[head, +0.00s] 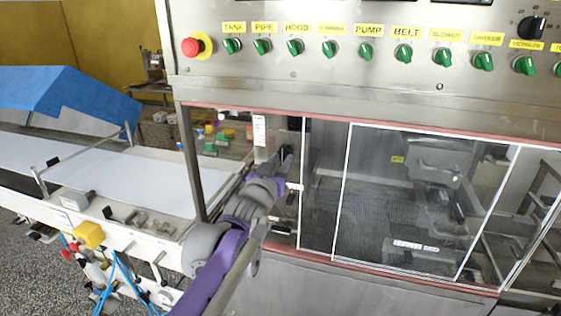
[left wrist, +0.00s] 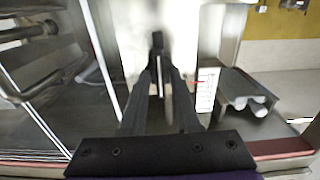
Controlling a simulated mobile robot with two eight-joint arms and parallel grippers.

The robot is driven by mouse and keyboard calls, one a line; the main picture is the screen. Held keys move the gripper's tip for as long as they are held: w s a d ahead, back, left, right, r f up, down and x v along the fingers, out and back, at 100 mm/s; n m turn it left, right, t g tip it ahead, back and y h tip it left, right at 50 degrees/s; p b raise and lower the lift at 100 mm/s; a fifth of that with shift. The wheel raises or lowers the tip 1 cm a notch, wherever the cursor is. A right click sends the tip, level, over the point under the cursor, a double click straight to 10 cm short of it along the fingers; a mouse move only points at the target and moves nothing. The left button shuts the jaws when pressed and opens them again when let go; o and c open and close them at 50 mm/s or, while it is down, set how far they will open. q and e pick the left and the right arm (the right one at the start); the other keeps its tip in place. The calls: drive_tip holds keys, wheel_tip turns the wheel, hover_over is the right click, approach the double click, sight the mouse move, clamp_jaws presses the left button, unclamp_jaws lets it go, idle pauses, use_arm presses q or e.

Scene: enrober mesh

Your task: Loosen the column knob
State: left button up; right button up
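My left gripper (head: 283,158) reaches through the machine's front opening, beside a pale column with a white scale strip (head: 259,130). In the left wrist view the two dark fingers (left wrist: 165,72) point at the pale column face (left wrist: 172,28), with a gap between their tips. A small dark part, which looks like the column knob (left wrist: 157,40), shows just beyond the tips, nearer the left finger. A narrow upright piece shows in the gap. I cannot tell whether a finger touches the knob. In the head view the knob is hidden behind or beside the gripper. My right gripper is not in view.
A clear framed panel (head: 425,200) stands right of my left arm. The reddish lower edge (head: 340,262) of the opening runs below it. Above is a control panel (head: 375,75) with several green knobs and a red button (head: 191,46). A white conveyor belt (head: 120,180) lies left.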

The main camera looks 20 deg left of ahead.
use_arm(q)
drive_tip(key=shift+o, duration=0.6)
drive_tip(key=s, duration=1.1)
drive_tip(key=shift+a+b, duration=0.15)
drive_tip(key=shift+b, duration=0.3)
drive_tip(key=shift+w, duration=0.1)
drive_tip(key=s+f+g, duration=0.6)
drive_tip(key=s+f, duration=0.6)
drive_tip(key=f, duration=0.4)
drive_tip(key=s+f+g+p, duration=0.1)
drive_tip(key=s+f+g, duration=0.5)
drive_tip(key=s+f, duration=0.7)
wheel_tip(320, 180, down, 3)
drive_tip(key=shift+f+g+y, duration=0.15)
drive_tip(key=shift+g+y, duration=0.15)
